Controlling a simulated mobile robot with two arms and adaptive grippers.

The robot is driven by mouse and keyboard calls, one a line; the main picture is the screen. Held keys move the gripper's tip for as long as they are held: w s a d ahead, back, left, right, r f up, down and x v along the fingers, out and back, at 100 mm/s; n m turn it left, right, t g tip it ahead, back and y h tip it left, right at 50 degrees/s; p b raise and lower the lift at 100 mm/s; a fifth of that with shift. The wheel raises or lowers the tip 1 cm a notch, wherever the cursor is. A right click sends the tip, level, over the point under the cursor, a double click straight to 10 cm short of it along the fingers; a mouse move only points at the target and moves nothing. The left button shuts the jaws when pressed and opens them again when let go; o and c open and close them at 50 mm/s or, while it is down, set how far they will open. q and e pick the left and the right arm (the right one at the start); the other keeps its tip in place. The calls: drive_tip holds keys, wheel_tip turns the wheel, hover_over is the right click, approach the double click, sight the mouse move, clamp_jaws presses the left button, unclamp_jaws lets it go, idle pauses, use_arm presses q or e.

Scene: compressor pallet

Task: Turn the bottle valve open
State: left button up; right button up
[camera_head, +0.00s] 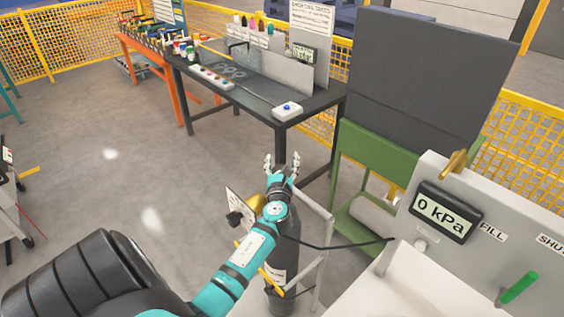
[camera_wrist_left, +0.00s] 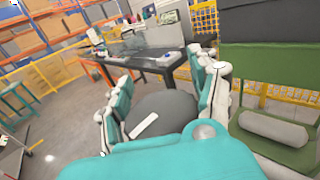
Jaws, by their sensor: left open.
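A dark gas bottle (camera_head: 286,238) stands upright beside a light metal frame, partly hidden behind my left arm. A brass, rounded part (camera_head: 256,203) shows beside its upper end; I cannot tell whether this is the bottle valve. My left gripper (camera_head: 282,164) is over the bottle's top region, its fingers spread and pointing away toward the workbench. In the left wrist view, the open gripper (camera_wrist_left: 160,75) has nothing clearly held between its fingers. A dark rounded surface (camera_wrist_left: 170,105) lies between them; I cannot tell what it is. My right gripper is not in view.
A white panel with a gauge (camera_head: 443,212) reading 0 kPa, a brass lever (camera_head: 455,164) and a green handle (camera_head: 519,288) stands at right. A dark hose (camera_head: 335,245) runs toward it. A green stand (camera_head: 375,160) and dark workbench (camera_head: 250,93) lie beyond. Floor at left is open.

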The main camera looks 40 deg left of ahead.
use_arm(q)
drive_tip(key=shift+w+f, duration=0.1)
drive_tip(key=shift+f, duration=0.05)
drive_tip(key=c, duration=1.1)
clamp_jaws()
drive_tip(key=shift+f, duration=0.1)
drive_tip(key=shift+f, duration=0.15)
